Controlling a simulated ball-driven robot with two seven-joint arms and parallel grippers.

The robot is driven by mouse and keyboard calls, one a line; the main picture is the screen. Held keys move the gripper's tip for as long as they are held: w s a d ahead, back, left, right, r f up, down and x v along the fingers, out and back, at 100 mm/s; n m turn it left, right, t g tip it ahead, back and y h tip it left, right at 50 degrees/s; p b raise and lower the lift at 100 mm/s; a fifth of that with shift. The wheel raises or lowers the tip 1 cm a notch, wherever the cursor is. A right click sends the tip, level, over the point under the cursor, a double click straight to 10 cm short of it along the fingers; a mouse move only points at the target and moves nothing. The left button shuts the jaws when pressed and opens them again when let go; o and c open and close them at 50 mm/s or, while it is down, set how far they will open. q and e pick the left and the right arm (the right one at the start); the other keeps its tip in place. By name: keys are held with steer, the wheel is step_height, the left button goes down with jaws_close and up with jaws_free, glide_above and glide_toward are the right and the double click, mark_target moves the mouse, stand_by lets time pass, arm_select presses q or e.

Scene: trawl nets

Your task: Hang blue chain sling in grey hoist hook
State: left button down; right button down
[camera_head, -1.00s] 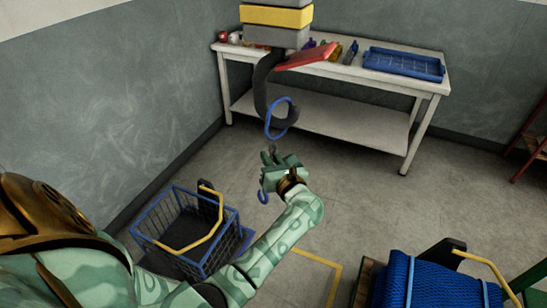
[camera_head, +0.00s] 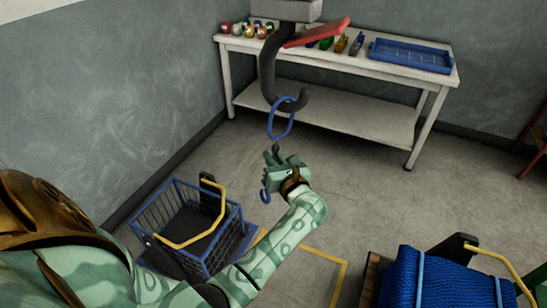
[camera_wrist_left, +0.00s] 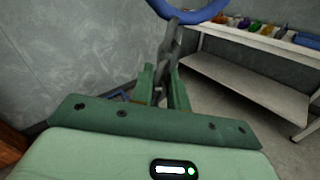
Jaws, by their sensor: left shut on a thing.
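The blue chain sling has a blue ring (camera_head: 271,124) at its top, a short dark chain and a small blue end (camera_head: 265,196) below. My left gripper (camera_head: 276,160) is shut on its chain just under the ring, and the ring stands up above the fingers. The ring also shows at the top of the left wrist view (camera_wrist_left: 190,14). The grey hoist hook (camera_head: 266,75) hangs above, its open tip to the right. The ring overlaps the hook's lower curve in the head view; I cannot tell whether it is around the hook. My right gripper is out of view.
A red latch (camera_head: 318,33) sticks out right of the hook. A white workbench (camera_head: 340,71) with a blue tray (camera_head: 410,56) stands behind. A blue wire basket (camera_head: 185,237) is on the floor at left, a blue net bundle (camera_head: 440,280) at lower right.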

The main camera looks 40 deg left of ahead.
arm_select(q)
steer(key=shift+r, duration=0.1)
stand_by(0.3)
steer(key=c, duration=1.3)
jaws_free()
